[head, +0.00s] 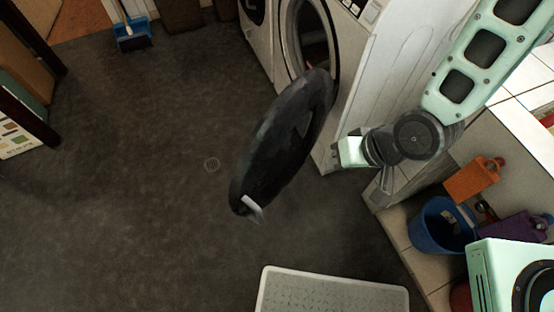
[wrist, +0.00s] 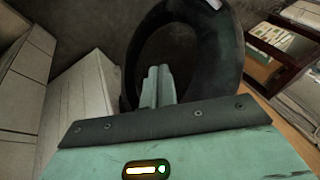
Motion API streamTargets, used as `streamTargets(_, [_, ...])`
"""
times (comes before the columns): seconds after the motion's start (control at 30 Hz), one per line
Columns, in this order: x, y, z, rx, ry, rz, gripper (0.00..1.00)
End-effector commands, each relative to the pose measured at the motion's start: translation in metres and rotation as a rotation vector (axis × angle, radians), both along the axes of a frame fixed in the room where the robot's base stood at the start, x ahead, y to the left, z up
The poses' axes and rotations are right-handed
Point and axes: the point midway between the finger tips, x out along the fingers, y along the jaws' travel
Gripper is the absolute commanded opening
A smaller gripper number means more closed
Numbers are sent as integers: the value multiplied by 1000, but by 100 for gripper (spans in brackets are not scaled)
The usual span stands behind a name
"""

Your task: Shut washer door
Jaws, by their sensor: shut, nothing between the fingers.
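The white washer (head: 395,75) stands at the upper middle of the head view, with its dark round opening (head: 314,40) showing. Its black round door (head: 270,150) is swung wide open and sticks out over the floor, with a pale latch piece at its free end. The door also shows in the wrist view (wrist: 228,75) as a dark ring behind my fingers. My gripper (head: 341,150) is to the right of the door, near the washer's front corner. Its fingers are together and empty in the wrist view (wrist: 157,76). Whether they touch the door I cannot tell.
A tiled ledge with an orange bottle (head: 471,180), a blue bucket (head: 440,226) and a purple container (head: 515,228) is at the right. A pale mat (head: 330,293) lies at the bottom. The dark floor left of the door is clear.

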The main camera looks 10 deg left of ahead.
Motion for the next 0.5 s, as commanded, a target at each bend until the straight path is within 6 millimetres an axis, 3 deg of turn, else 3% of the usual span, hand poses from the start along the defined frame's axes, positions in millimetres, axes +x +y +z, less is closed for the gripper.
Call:
streamTargets(0.27, [-25, 18, -14, 280, 89, -216, 0])
streamTargets(0.5, [-53, 20, -8, 526, 179, -459, 0])
